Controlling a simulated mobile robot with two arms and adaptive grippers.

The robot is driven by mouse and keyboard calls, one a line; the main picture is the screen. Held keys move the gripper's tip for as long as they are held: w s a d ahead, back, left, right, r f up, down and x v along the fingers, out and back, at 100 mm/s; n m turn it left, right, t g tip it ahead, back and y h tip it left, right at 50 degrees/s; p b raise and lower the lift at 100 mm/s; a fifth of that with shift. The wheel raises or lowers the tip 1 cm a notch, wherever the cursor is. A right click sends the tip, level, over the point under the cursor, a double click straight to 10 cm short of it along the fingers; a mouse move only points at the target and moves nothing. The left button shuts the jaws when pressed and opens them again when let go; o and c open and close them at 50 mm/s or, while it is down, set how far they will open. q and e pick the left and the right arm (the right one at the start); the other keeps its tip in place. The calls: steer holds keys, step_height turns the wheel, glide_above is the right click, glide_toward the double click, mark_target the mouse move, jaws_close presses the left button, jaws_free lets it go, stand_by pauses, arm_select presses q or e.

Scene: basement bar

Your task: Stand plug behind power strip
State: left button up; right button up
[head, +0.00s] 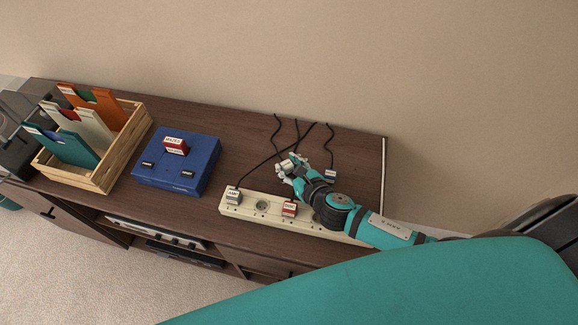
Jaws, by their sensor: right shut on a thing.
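The long cream power strip (262,207) lies along the front of the cabinet top. A grey labelled plug (233,197) sits in its left end and a red labelled plug (290,208) sits further right; an empty round socket shows between them. My right gripper (287,167) is shut on a pale plug (284,165), just behind the strip; the fingers partly hide this plug. A blue-and-white plug (331,174) stands behind the strip, right of the gripper. My right forearm hides part of the strip's right end. My left gripper is not in view.
Black cords (279,135) run across the cabinet top (230,130) toward the wall. A blue box (205,150) with a red-and-white block (176,146) stands left of the strip. A wooden crate (128,158) with coloured dividers is further left.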

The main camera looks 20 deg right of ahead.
steer(key=shift+f, duration=0.2)
steer(key=o, duration=0.8)
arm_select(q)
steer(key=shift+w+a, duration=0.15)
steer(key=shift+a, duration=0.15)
arm_select(e)
steer(key=o, duration=0.3)
steer(key=shift+o, duration=0.2)
steer(key=shift+r, duration=0.25)
steer(key=shift+s+d, duration=0.1)
steer(key=shift+s, duration=0.2)
steer(key=b+v, duration=0.1)
steer(key=v, duration=1)
steer(key=shift+s+r, duration=0.1)
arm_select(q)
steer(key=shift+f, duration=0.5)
